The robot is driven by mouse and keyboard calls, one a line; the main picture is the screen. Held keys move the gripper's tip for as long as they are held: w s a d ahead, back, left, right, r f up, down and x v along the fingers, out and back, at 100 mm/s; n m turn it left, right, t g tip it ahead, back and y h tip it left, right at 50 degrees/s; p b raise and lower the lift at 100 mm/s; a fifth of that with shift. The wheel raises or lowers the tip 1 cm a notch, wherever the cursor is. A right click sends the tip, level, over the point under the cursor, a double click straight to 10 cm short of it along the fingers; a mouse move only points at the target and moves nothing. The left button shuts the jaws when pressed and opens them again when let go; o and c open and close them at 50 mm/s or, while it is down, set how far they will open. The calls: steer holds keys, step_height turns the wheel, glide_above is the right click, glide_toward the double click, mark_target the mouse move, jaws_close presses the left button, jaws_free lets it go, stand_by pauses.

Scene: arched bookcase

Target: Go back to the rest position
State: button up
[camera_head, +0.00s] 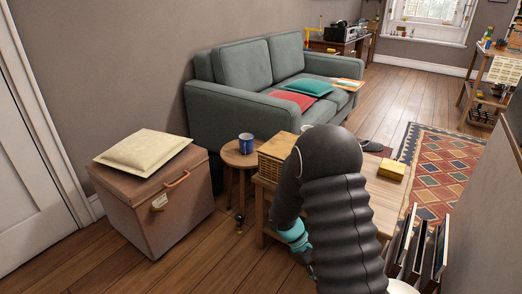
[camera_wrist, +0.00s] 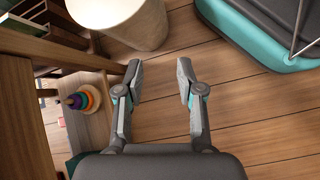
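My gripper (camera_wrist: 160,78) is open in the wrist view. Its two grey fingertips stand well apart, with only wooden floor boards (camera_wrist: 158,112) between and below them. Nothing is held. In the head view my arm, in a dark ribbed sleeve, is bent down in front of the wooden table (camera_head: 384,203). The fingers are mostly hidden there behind or below the arm.
A wooden frame (camera_wrist: 28,120) and a coloured ring stack (camera_wrist: 85,100) are left of my gripper. A pale cylinder (camera_wrist: 145,25) stands ahead. A brown box (camera_head: 160,215), stool (camera_head: 240,157) with blue mug (camera_head: 246,143), and green sofa (camera_head: 222,112) stand left and behind.

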steer(key=s+a+r+m+t+y, duration=0.1)
steer(key=s+r, duration=0.4)
steer(key=r, duration=0.5)
steer(key=s+a+r+m+t+y, duration=0.1)
steer(key=s+r+m+t+y, duration=0.2)
steer(key=r, duration=0.7)
steer(key=s+a+r+m+t+y, duration=0.1)
steer(key=s+r+m+t+y, duration=0.2)
steer(key=s+r+t, duration=0.3)
step_height(320, 180, up, 5)
steer(key=s, duration=0.3)
steer(key=shift+m, duration=0.3)
steer(key=shift+w+f, duration=0.1)
